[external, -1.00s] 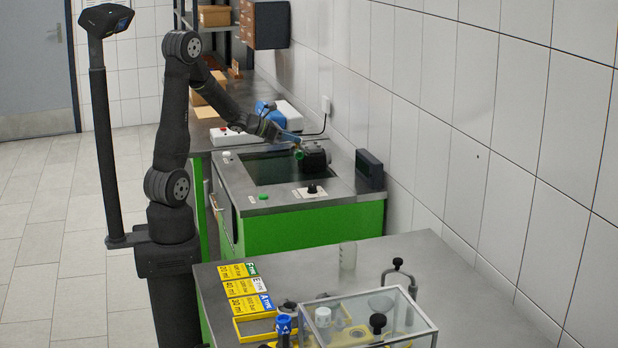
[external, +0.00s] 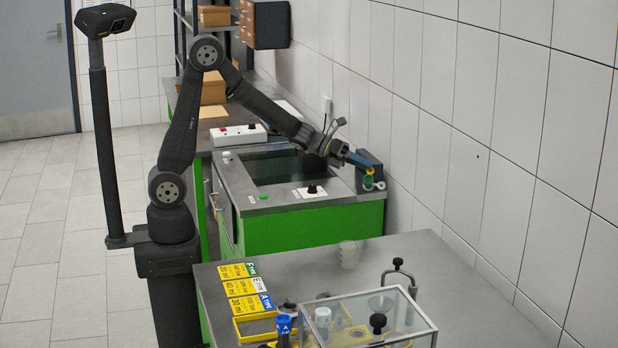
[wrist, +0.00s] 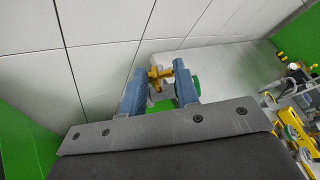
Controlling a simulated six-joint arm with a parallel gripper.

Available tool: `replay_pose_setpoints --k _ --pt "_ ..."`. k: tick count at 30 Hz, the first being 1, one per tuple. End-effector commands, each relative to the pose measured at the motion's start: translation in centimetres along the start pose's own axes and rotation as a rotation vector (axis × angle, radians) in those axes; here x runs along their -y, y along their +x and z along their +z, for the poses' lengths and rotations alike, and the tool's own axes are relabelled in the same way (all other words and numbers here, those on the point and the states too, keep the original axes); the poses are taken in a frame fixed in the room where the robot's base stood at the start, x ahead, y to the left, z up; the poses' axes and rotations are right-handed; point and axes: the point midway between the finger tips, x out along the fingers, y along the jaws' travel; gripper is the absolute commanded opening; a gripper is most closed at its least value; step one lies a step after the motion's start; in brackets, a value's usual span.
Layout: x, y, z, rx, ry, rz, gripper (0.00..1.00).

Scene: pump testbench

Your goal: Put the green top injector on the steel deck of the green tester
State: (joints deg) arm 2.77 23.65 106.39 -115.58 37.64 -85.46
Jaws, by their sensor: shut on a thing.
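My gripper (external: 360,163) is shut on the green top injector (external: 368,180), which has a green cap and a yellow body. In the wrist view, the yellow part of the injector (wrist: 159,74) sits between the blue-grey jaws of the gripper (wrist: 160,82), with a green part beside the right jaw. The gripper holds it near the right end of the green tester (external: 310,229), in front of the black box. Whether the injector touches the steel deck (external: 238,187) cannot be told.
The tester has a dark sunken basin (external: 275,168) and a black knob on a white plate (external: 312,191). A black box (external: 372,160) stands by the tiled wall. In front is a steel table (external: 430,265) with yellow cards (external: 243,288) and a clear case (external: 375,312).

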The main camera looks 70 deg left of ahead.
Motion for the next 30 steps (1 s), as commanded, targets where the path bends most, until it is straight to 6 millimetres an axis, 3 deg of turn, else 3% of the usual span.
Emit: replay_pose_setpoints --k 1,6,15,23,30 --pt "2.1 1.3 -1.0 -0.017 -0.028 -0.037 0.00" --pt "8.3 4.6 -4.2 -0.065 -0.145 -0.139 0.00" --pt "19.7 8.2 -11.2 -0.171 -0.341 -0.303 0.00" --pt "29.3 9.0 -18.2 -0.283 -0.486 -0.423 0.00" --pt "38.0 7.8 -25.3 -0.402 -0.594 -0.515 0.00"
